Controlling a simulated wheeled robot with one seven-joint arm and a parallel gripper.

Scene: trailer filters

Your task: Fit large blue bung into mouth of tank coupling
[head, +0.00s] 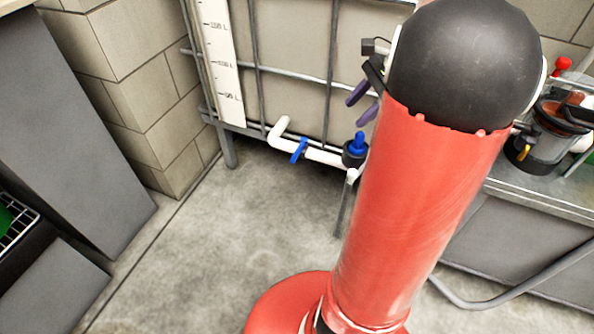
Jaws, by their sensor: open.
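The large blue bung (358,143) stands upright at the mouth of the black tank coupling (353,158), at the end of the white pipe. Its upper part shows above the black rim; how deep it sits cannot be seen. My gripper (356,111), with purple fingers, is open and just above the bung, apart from it in the picture. My arm hides part of the gripper and the area to the right of the coupling.
The caged tank (290,45) with a level scale (222,60) stands behind. A white pipe (322,156) carries a blue valve handle (299,150). A bench with a clear filter vessel (540,140) is at right. Grey cabinets stand at left. The concrete floor between is clear.

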